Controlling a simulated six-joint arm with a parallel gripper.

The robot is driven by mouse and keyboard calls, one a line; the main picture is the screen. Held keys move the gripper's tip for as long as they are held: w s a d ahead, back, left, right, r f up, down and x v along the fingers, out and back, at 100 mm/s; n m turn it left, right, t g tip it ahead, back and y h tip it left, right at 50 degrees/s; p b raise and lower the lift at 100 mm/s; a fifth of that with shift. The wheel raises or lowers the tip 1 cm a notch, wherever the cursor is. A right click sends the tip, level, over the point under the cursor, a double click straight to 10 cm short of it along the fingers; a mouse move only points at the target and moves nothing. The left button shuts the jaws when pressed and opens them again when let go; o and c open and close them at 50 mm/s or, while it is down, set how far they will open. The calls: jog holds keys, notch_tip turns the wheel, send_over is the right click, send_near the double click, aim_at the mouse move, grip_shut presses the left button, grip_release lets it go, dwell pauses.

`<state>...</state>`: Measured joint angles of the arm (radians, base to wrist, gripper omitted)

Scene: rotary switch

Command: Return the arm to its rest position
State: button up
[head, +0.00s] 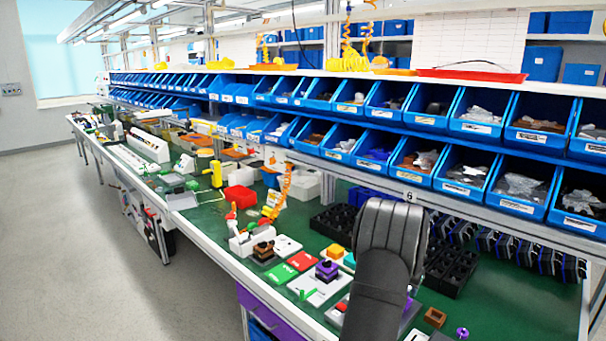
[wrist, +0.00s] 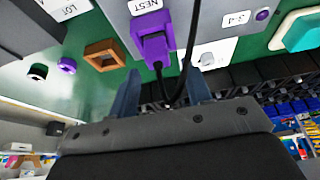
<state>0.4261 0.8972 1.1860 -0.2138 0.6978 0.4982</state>
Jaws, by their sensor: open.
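My gripper (wrist: 163,72) shows in the wrist view with its two bluish fingers apart. Beyond the gap between them is a purple plug-like part (wrist: 153,48) on a grey block labelled NEST, with dark cables beside it. I see no contact, but the depth between fingers and plug is hard to judge. A small grey knob (wrist: 207,58) sits on a white card to the right. A purple knob (wrist: 262,14) is near a card marked 3-4. In the head view my dark arm reaches over the bench, and the gripper itself is hidden.
The green bench (head: 210,222) holds a brown square frame (head: 435,317), a purple knob (head: 462,333), black trays (head: 462,268) and coloured blocks. Blue bins (head: 475,112) line the shelf above. The grey floor (head: 110,290) to the left is clear.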

jog(key=shift+r, duration=0.35)
jog(key=shift+f, duration=0.1)
